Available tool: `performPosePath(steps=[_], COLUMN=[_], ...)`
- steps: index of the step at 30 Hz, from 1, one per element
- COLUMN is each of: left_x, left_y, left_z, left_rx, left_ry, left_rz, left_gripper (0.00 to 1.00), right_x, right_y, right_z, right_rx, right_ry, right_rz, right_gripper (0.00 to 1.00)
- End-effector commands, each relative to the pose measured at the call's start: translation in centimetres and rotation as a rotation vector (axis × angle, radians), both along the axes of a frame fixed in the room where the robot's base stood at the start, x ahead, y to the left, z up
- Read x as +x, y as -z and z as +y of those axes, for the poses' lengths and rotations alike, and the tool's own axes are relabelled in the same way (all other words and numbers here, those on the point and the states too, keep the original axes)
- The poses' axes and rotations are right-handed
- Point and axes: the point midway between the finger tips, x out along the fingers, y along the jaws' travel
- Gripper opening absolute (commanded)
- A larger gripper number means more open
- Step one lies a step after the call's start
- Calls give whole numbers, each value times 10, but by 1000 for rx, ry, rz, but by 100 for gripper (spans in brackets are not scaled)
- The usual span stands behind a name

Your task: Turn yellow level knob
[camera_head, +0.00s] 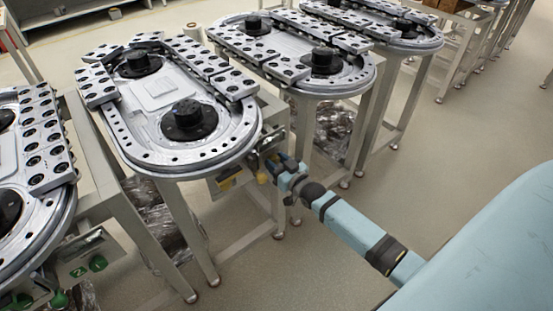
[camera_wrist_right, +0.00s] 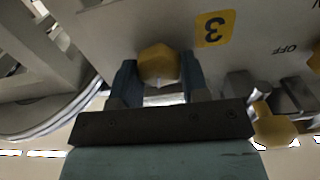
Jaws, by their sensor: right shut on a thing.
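My right gripper (camera_head: 276,164) is at the control panel at the near right end of the middle-left ring track. In the right wrist view, the two blue fingers of this gripper (camera_wrist_right: 160,80) are shut on a rounded yellow knob (camera_wrist_right: 158,64), one on each side. The knob's lower part is partly hidden between the fingers. A second yellow knob (camera_wrist_right: 274,128) sits lower right of the gripper, apart from it. A yellow knob also shows in the head view (camera_head: 262,178) just left of the gripper. My left gripper is not in view.
The grey panel (camera_wrist_right: 120,30) carries a yellow "3" label (camera_wrist_right: 214,28) and an "OFF" mark, both upside down. More yellow shows at the panel's right edge. The oval ring track (camera_head: 140,152) stands above the panel. Open floor (camera_head: 300,270) lies below my right arm.

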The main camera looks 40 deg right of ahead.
Motion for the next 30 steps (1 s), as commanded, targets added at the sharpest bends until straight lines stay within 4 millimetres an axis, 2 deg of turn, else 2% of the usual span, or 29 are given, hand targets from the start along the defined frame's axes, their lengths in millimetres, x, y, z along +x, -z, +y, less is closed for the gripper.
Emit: performPosePath(steps=[18,30], left_x=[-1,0], left_y=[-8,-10], left_z=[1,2], left_rx=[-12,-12], left_ry=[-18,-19], left_rz=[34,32], left_gripper=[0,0], right_x=[0,0], right_y=[0,1], right_z=[-2,-3], right_rx=[554,754], right_ry=[-1,0], right_rz=[44,59], right_gripper=[18,18])
